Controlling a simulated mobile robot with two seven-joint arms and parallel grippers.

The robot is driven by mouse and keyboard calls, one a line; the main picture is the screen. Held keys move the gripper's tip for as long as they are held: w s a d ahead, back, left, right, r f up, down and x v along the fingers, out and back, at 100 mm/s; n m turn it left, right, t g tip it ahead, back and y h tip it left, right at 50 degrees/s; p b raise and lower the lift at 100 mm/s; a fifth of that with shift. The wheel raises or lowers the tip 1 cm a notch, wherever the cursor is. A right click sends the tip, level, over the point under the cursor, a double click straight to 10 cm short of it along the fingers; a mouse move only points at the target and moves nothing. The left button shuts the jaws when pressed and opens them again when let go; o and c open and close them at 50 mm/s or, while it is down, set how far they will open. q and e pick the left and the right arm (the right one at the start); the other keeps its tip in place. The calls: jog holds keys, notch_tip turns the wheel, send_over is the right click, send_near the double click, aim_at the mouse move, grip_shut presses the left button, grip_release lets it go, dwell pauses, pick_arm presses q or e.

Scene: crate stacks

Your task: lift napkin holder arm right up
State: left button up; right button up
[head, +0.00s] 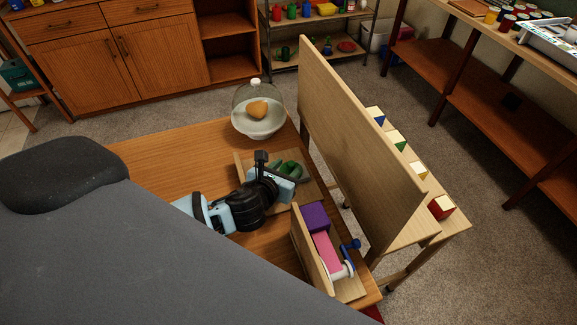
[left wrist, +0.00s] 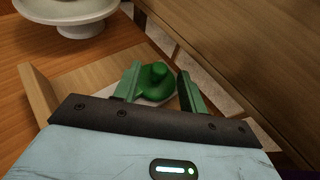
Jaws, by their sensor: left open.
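My left gripper (head: 285,170) reaches over a shallow wooden tray (head: 241,166) on the table. In the left wrist view its green fingers (left wrist: 158,86) are open and apart. A round green knob-like piece (left wrist: 153,76) on a pale dish (left wrist: 170,97) shows between and beyond the fingers. I cannot tell whether they touch it. The tray's wooden side (left wrist: 40,94) shows at left. I cannot tell for certain which piece is the napkin holder's arm; the gripper hides part of the tray. My right gripper is not in view.
A glass dome on a white stand (head: 258,122) is behind the tray. A tall wooden panel (head: 350,140) bounds the table's right side. The left tabletop is clear.

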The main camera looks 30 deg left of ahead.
pick_arm(q)
jog(key=shift+w+f, duration=0.25)
jog(key=shift+w, duration=0.35)
grip_shut()
